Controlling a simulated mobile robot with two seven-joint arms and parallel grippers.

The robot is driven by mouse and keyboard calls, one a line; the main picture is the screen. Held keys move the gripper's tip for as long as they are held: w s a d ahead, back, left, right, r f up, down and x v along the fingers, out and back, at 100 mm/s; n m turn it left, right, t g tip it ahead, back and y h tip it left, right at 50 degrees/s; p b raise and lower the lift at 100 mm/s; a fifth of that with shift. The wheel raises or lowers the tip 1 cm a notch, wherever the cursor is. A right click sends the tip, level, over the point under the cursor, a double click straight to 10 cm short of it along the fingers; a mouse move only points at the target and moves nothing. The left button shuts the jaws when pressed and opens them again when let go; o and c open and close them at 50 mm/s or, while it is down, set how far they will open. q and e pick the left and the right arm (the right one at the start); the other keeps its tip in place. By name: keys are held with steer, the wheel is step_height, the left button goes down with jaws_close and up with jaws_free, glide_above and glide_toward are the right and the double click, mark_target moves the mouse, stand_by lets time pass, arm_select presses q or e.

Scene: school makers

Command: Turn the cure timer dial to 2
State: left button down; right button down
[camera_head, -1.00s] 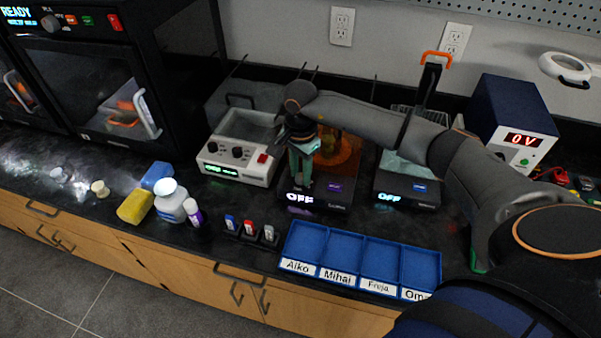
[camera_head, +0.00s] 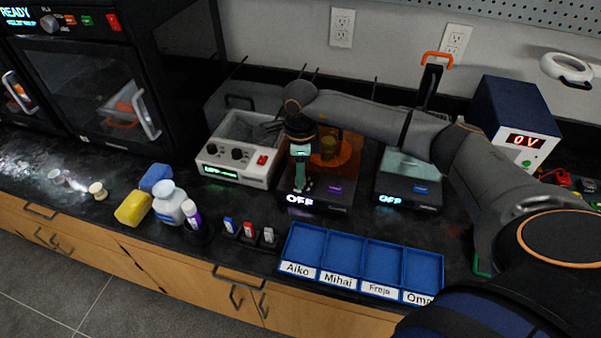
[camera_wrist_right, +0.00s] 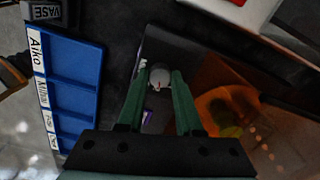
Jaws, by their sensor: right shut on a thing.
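The cure station (camera_head: 318,202) is a dark box with an orange see-through cover (camera_head: 345,155) and a lit display reading OFF. Its timer dial (camera_wrist_right: 160,77) is a small round grey knob with a tiny red mark, seen between my green fingertips in the right wrist view. My right gripper (camera_head: 302,186) points down over the front left of the station, shut on the dial, and hides it in the head view. The right gripper's fingers (camera_wrist_right: 159,82) also show in the wrist view, one on each side of the knob. My left gripper is not in view.
A second dark unit reading OFF (camera_head: 408,192) stands to the right, and a white bath with knobs (camera_head: 232,165) to the left. A blue tray with name labels (camera_head: 362,240) lies in front. Small coloured sticks and bottles stand front left.

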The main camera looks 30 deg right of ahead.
steer(key=shift+m, duration=0.5)
steer(key=c, duration=0.6)
jaws_free()
steer(key=shift+o, duration=0.2)
step_height(320, 180, up, 13)
steer(key=shift+f+b, duration=0.2)
steer(key=shift+b, duration=0.2)
